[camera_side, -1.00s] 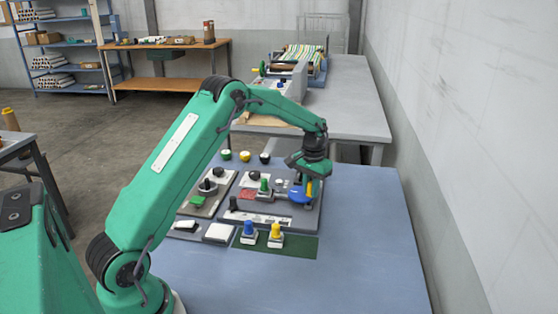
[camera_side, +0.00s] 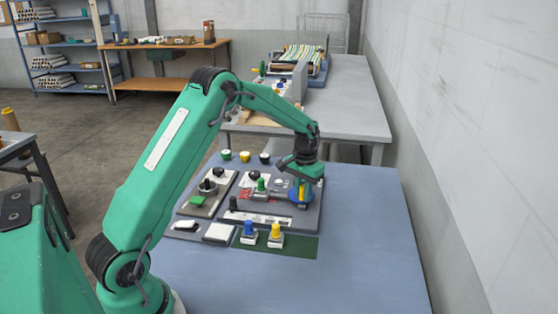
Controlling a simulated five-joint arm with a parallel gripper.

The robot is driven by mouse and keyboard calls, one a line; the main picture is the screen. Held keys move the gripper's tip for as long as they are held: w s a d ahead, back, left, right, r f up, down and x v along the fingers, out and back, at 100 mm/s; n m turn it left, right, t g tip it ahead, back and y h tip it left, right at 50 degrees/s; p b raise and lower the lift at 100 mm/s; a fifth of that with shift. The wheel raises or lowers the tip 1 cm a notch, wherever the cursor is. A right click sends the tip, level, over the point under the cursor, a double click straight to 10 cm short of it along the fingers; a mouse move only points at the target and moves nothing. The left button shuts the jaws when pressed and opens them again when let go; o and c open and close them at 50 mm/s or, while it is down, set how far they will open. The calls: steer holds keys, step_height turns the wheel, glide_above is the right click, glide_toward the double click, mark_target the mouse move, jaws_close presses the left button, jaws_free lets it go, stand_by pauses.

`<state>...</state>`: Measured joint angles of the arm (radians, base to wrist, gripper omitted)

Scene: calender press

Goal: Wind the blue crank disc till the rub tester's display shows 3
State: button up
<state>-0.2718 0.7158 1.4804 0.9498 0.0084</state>
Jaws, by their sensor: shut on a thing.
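The blue crank disc (camera_side: 306,193) sits at the right end of the grey rub tester (camera_side: 262,208) on the blue table. My gripper (camera_side: 301,189) points down over the disc and is shut on its yellow handle (camera_side: 301,194). The gripper and handle cover part of the disc. A pale strip shows on the front of the tester, but I cannot read any number at this size.
A blue-capped stamp (camera_side: 249,231) and a yellow-capped stamp (camera_side: 276,234) stand on the green mat (camera_side: 302,244) in front. A green knob (camera_side: 261,185) stands just left of my gripper. The table's right side is clear.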

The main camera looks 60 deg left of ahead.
steer(key=shift+a, duration=0.15)
steer(key=shift+s+a+r, duration=0.1)
steer(key=shift+s+a, duration=0.3)
steer(key=shift+a, duration=0.15)
steer(key=shift+s+a, duration=0.15)
steer(key=shift+a, duration=0.45)
